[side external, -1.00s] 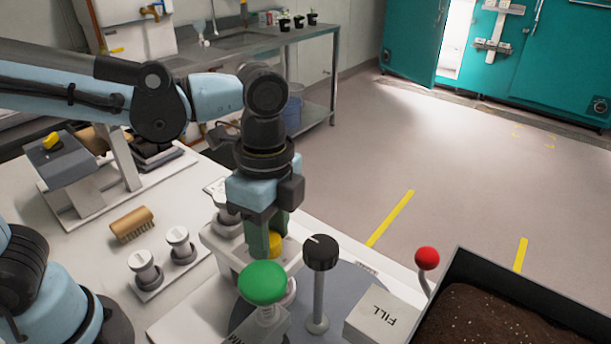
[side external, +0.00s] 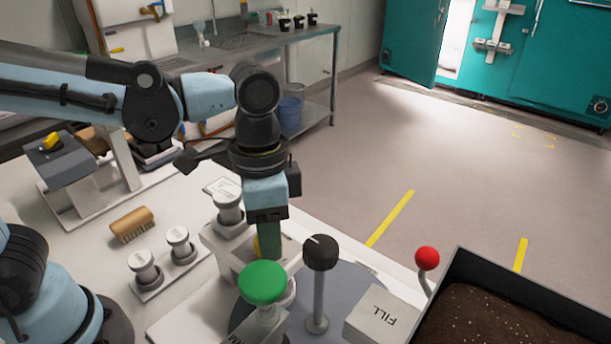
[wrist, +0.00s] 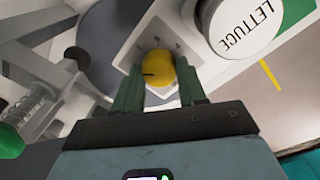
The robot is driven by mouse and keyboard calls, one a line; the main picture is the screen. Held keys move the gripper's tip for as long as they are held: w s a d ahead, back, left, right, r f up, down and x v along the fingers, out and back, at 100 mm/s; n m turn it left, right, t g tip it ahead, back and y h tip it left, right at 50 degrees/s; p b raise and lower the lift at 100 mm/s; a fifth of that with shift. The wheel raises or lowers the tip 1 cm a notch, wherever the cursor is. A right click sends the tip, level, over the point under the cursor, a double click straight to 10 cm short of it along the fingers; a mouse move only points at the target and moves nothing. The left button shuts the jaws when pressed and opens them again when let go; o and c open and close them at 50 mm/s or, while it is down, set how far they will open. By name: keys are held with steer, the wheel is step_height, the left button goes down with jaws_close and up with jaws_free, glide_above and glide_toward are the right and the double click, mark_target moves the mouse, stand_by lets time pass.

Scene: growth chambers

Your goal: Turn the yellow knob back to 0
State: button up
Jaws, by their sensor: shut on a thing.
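The yellow knob (wrist: 158,70) sits on a white housing (wrist: 150,30) and has a short dark pointer line facing left in the wrist view. My gripper (wrist: 160,80) points down over it, with its green fingers on either side of the knob, shut on it.
A green button (side external: 263,283) and a black-topped post (side external: 320,252) stand close in front of my gripper. A red ball lever (side external: 427,258) and soil tray (side external: 455,262) are right.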

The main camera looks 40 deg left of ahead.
steer(key=n, duration=0.5)
steer(key=shift+n, duration=0.3)
steer(key=shift+s+a+n+t, duration=0.1)
steer(key=shift+n+t, duration=0.2)
steer(key=shift+n, duration=1.9)
steer(key=o, duration=1.1)
steer(key=shift+c, duration=0.2)
step_height(320, 180, up, 12)
steer(key=shift+a, duration=0.35)
steer(key=shift+f, duration=0.1)
